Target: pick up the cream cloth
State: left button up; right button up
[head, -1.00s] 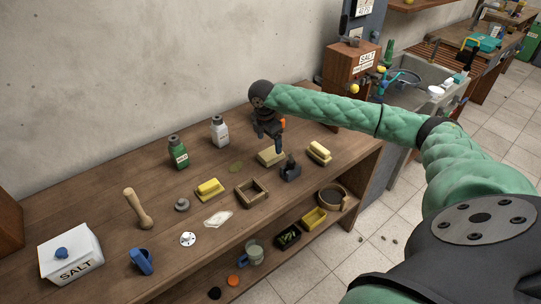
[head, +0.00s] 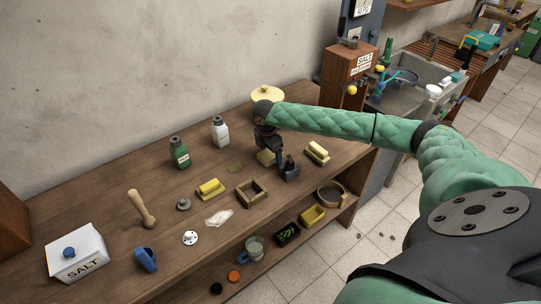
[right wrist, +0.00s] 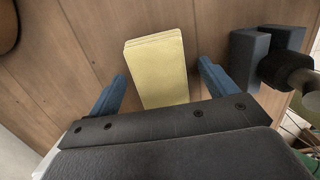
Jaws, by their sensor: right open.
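The cream cloth (right wrist: 157,72) is a folded, pale yellow pad with layered edges, lying on the wooden bench. In the head view the cloth (head: 265,157) is partly hidden by my right gripper (head: 272,148). My right gripper is open just over the cloth. In the right wrist view its blue fingers (right wrist: 162,78) stand on either side of the cloth, with a visible gap on each side. My left gripper is not in view.
A dark block with a knob (head: 290,168) stands close to the right of the gripper. A square wooden frame (head: 251,193) is in front, and a round pale yellow lid (head: 267,94) is behind.

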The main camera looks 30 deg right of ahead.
aim_at(270, 153)
jog(key=c, duration=1.1)
